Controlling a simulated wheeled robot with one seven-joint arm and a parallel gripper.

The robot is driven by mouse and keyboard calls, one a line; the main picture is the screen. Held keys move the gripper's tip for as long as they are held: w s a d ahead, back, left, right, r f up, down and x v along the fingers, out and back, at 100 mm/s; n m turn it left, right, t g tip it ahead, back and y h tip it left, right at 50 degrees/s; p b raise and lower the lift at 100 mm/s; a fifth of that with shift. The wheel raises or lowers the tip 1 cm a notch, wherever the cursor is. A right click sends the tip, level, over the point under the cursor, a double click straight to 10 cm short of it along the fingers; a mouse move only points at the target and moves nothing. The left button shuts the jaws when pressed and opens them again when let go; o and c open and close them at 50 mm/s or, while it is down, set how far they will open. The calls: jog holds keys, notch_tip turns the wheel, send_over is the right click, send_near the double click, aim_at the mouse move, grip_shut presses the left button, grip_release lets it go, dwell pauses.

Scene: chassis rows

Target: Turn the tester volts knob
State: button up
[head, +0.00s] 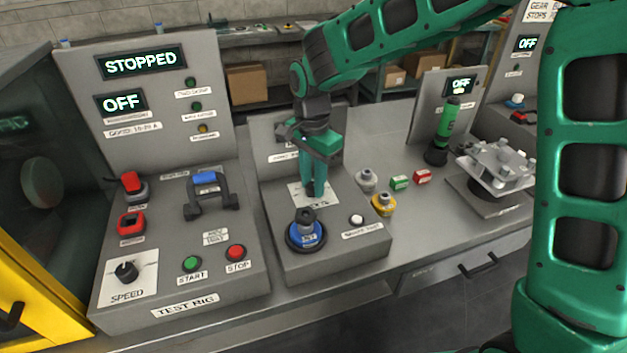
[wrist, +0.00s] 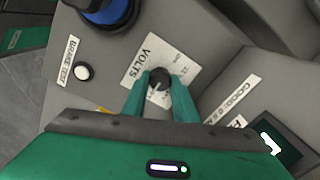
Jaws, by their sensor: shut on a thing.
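The volts knob (wrist: 158,78) is a small dark round knob on a white label plate (wrist: 138,62) marked VOLTS, on the sloped top of the grey tester box (head: 288,262). My gripper (wrist: 159,88) comes down over it, with its two green fingers on either side of the knob and shut on it. In the head view my gripper (head: 315,188) stands over the white plate and hides most of the knob. A light pointer mark shows on the knob in the wrist view.
On the tester box are a blue knob (head: 306,232) and a white button (head: 357,220). The grey test rig panel (head: 214,262) stands to the left. Small yellow (head: 383,205), green (head: 399,182) and red (head: 422,177) parts lie to the right. A green tool (head: 445,125) stands behind them.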

aim_at(312, 184)
jog(key=shift+w+a+r, duration=0.1)
jog(key=shift+w, duration=0.05)
jog(key=o, duration=0.9)
jog(key=shift+o, duration=0.8)
notch_tip(312, 184, up, 11)
jog(key=shift+f, duration=0.2)
